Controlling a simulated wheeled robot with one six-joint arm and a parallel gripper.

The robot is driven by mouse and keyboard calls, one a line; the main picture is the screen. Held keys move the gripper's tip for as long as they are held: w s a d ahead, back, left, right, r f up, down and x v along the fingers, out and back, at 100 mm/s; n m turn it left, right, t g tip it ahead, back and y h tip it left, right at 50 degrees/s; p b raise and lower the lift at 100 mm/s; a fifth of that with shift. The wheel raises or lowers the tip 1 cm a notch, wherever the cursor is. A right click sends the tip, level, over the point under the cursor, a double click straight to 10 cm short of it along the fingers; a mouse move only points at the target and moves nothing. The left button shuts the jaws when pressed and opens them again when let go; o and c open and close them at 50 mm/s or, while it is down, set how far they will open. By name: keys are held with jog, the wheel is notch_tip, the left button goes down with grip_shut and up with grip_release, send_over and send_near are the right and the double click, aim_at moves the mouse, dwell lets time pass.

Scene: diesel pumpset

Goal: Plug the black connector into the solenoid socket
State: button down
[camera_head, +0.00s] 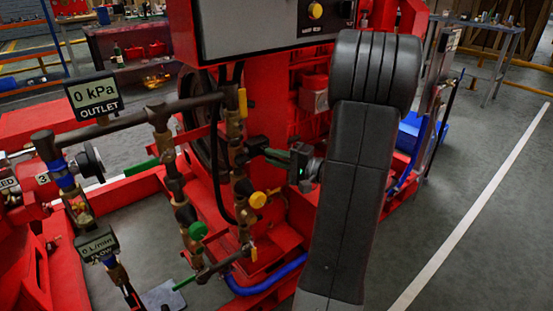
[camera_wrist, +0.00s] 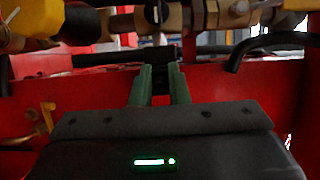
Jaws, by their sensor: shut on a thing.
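My gripper (camera_head: 275,156) reaches left from my dark grey arm toward the brass pipework in the head view. In the wrist view, the two green fingers of my gripper (camera_wrist: 160,84) are closed on a small black connector (camera_wrist: 173,74). The connector also shows as a dark block at the fingertips in the head view (camera_head: 257,146), close beside the vertical brass pipe. In the wrist view, a brass fitting with a dark and silver part (camera_wrist: 157,14) is just beyond and above the connector. I cannot make out the solenoid socket clearly, nor whether the connector touches it.
A black cable (camera_wrist: 272,42) curves at right in the wrist view. A yellow-handled valve (camera_head: 258,200) and a green knob (camera_head: 198,230) are below and left of my gripper. The red frame (camera_wrist: 225,85) lies behind the fingers. Grey floor is open at right.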

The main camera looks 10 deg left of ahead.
jog(key=shift+w+a, duration=0.1)
jog(key=c, duration=1.3)
grip_release()
jog(key=p+v, duration=0.2)
jog(key=v, duration=1.1)
jog(key=shift+d+p, duration=0.3)
jog(key=shift+d, duration=0.05)
jog(key=shift+a, duration=0.1)
jog(key=b+x, duration=0.2)
jog(key=x, duration=1.1)
jog(key=shift+a+b, duration=0.25)
jog(key=shift+b, duration=0.05)
jog(key=shift+s+d, duration=0.2)
jog(key=shift+d, duration=0.05)
